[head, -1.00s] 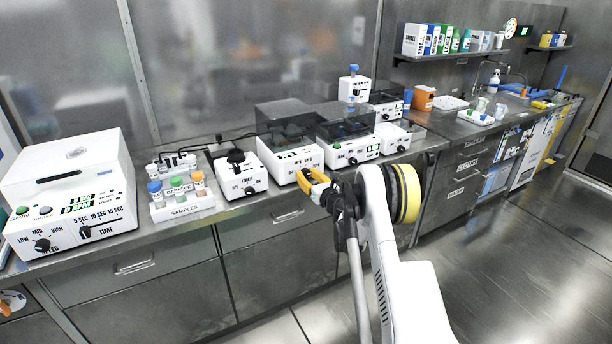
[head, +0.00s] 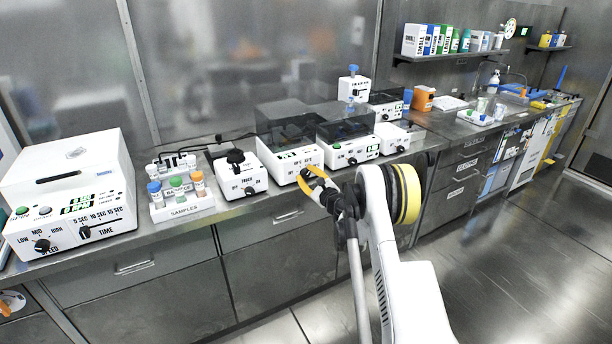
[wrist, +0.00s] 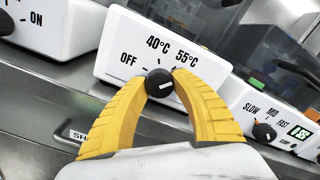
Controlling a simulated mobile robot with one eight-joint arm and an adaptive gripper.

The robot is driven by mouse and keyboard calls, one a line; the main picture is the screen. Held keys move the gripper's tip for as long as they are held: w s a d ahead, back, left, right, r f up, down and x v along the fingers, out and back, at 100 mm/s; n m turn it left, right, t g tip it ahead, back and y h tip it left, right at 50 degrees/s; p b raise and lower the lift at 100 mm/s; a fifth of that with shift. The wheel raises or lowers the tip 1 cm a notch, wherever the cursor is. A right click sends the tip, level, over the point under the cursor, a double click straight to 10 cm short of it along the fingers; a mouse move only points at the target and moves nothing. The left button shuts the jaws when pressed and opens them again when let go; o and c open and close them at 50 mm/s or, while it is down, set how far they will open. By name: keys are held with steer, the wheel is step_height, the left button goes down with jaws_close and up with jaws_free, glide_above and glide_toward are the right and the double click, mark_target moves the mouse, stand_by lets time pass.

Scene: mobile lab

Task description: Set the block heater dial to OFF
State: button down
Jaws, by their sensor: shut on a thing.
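The block heater (head: 283,169) is a white box with a dark clear cover on the bench. Its front shows larger in the wrist view (wrist: 118,65), tilted, with OFF at left, 40°C at top and 55°C at upper right. Its black round dial (wrist: 159,83) has a short white mark. I cannot tell for sure which label the mark points at. The yellow fingers of my gripper (wrist: 160,84) are shut on the dial, one on each side. In the head view my gripper (head: 311,174) is at the heater's front, and the dial is hidden there.
A white device with an ON label (wrist: 38,25) stands close at left. Another with a SLOW, MID, FAST dial (wrist: 264,131) stands close at right. A sample rack (head: 181,209) and a large white device (head: 70,190) stand farther left. The floor before the drawers is clear.

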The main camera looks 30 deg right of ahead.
steer(key=n, duration=0.7)
steer(key=shift+r, duration=0.1)
steer(key=n, duration=1.3)
steer(key=shift+r, duration=0.1)
steer(key=n, duration=0.4)
steer(key=shift+n, duration=0.4)
steer(key=c, duration=1)
jaws_free()
